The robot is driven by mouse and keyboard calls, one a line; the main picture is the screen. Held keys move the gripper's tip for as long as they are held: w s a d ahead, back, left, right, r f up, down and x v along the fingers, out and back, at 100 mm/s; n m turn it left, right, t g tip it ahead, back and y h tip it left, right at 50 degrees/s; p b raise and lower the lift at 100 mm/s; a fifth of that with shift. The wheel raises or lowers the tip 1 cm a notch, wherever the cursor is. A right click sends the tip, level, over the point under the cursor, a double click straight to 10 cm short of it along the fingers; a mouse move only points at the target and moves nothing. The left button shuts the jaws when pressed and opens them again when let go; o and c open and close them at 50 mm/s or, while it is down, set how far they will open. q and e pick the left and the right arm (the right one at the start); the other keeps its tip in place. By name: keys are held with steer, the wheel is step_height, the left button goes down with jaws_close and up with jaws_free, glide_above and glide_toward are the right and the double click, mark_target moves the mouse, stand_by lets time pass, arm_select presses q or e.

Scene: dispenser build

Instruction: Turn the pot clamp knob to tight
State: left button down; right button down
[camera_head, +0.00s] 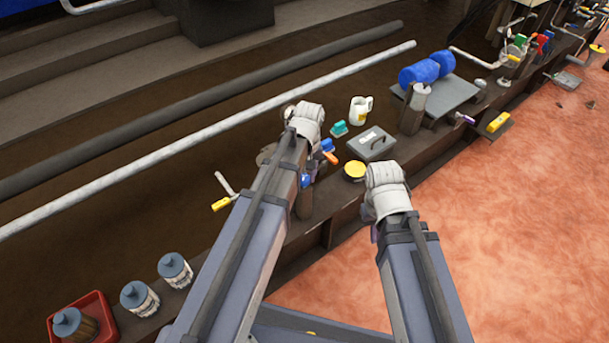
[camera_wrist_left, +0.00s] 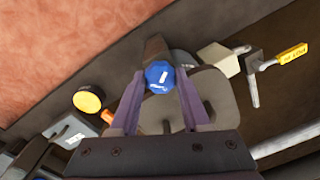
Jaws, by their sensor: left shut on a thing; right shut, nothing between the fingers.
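The clamp knob is a round blue knob (camera_wrist_left: 160,76) with a white mark on its face, on top of a dark post. It sits between the fingertips of my left gripper (camera_wrist_left: 162,88), which is shut on it in the left wrist view. In the head view the blue knob (camera_head: 306,181) shows beside my left arm, partly hidden. My right gripper (camera_head: 374,232) is mostly hidden under its own wrist, right of the ledge. It is shut and empty, apart from everything.
A yellow-tagged lever (camera_head: 221,204) stands left of my left arm. A yellow round lid (camera_head: 355,170), a grey box (camera_head: 370,143) and a white mug (camera_head: 361,109) are to the right. Several jars (camera_head: 175,269) stand front left. The reddish floor at right is open.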

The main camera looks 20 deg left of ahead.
mark_target(306, 177)
stand_by(0.3)
arm_select(q)
steer(key=shift+c, duration=1.8)
jaws_free()
steer(key=shift+r, duration=0.1)
step_height(306, 177, up, 8)
steer(key=p, duration=0.8)
steer(key=shift+w+d, duration=0.1)
steer(key=shift+d, duration=0.05)
steer(key=shift+f, duration=0.2)
